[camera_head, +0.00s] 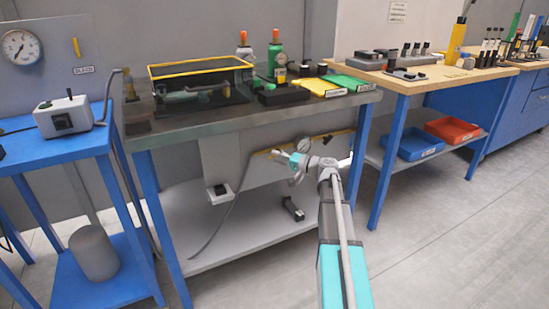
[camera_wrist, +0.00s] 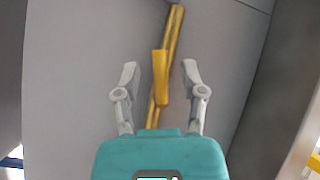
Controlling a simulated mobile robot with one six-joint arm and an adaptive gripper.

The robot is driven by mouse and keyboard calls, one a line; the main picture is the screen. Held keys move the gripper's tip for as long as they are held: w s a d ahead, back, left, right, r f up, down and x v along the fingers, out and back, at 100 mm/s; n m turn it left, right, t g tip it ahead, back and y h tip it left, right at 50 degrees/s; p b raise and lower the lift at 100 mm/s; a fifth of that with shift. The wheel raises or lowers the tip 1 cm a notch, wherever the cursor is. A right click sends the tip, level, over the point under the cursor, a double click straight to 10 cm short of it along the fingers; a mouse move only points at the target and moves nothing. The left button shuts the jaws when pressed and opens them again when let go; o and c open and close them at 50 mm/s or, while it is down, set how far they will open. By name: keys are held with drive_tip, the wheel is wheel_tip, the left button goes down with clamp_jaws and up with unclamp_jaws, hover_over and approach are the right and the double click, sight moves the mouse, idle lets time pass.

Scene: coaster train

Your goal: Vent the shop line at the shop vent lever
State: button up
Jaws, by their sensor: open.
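A yellow lever (camera_wrist: 161,78) stands out from a yellow pipe (camera_wrist: 174,32) on a grey panel in the wrist view. It shows no readable label, so I cannot tell if it is the shop vent lever. My gripper (camera_wrist: 160,72) is open, with one finger on each side of the lever and visible gaps to both. In the head view my gripper (camera_head: 290,160) is under the middle bench, in front of the panel (camera_head: 228,165). The yellow pipe (camera_head: 342,133) runs along that panel, partly hidden by my arm; the lever is hard to make out there.
The middle bench top (camera_head: 200,124) overhangs my gripper, and a lower shelf (camera_head: 230,232) lies below. A blue bench leg (camera_head: 356,150) stands just to the right. At far left, a pressure gauge (camera_head: 21,47) and another yellow handle (camera_head: 76,47) are on a wall panel.

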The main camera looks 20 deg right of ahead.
drive_tip(key=shift+w+a, duration=0.45)
drive_tip(key=shift+w, duration=0.05)
clamp_jaws()
